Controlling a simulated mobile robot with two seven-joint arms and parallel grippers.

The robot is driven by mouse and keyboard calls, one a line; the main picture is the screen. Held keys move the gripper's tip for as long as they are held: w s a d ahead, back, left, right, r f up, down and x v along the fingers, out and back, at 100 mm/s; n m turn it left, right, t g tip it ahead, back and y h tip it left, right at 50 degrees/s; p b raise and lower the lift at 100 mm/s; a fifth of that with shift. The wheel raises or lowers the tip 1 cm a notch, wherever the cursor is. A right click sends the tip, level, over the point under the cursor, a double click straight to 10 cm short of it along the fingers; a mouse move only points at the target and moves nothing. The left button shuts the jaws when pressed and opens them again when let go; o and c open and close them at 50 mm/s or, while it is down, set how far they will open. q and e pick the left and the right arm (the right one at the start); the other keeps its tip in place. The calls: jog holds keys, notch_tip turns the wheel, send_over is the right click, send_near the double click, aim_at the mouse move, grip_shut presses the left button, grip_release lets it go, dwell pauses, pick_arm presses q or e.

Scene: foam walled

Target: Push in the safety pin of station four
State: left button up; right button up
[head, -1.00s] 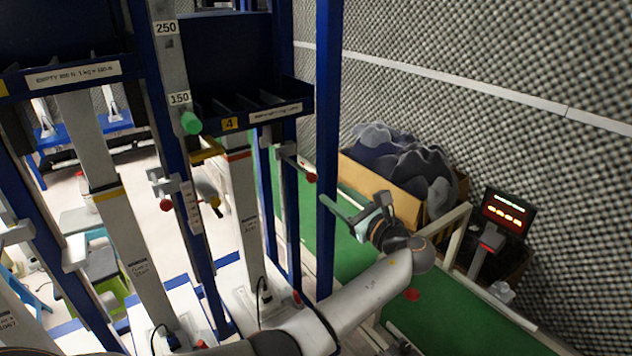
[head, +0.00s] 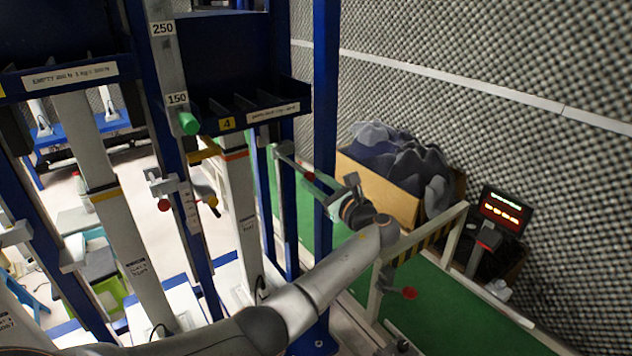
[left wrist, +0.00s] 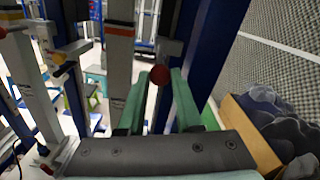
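The station with the yellow "4" label (head: 227,123) stands left of centre in the head view. A red ball knob (head: 310,177), which looks like its safety pin, sits at the end of a grey bar on the station's right side. My left gripper (head: 322,180) reaches it from the right, its green fingertips beside the knob. In the left wrist view the knob (left wrist: 159,75) lies between the tips of the two green fingers (left wrist: 159,82), which stand apart. I cannot tell whether either finger touches it. My right gripper is in neither view.
A blue upright (head: 326,90) stands close by the left gripper. Another red knob (head: 164,204) and a yellow handle (head: 213,203) are on the upright to the left. A cardboard box (head: 385,190) of dark foam, a railing and a lit display (head: 507,210) stand to the right.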

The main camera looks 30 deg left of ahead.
pick_arm(q)
grip_shut()
dwell(1.0)
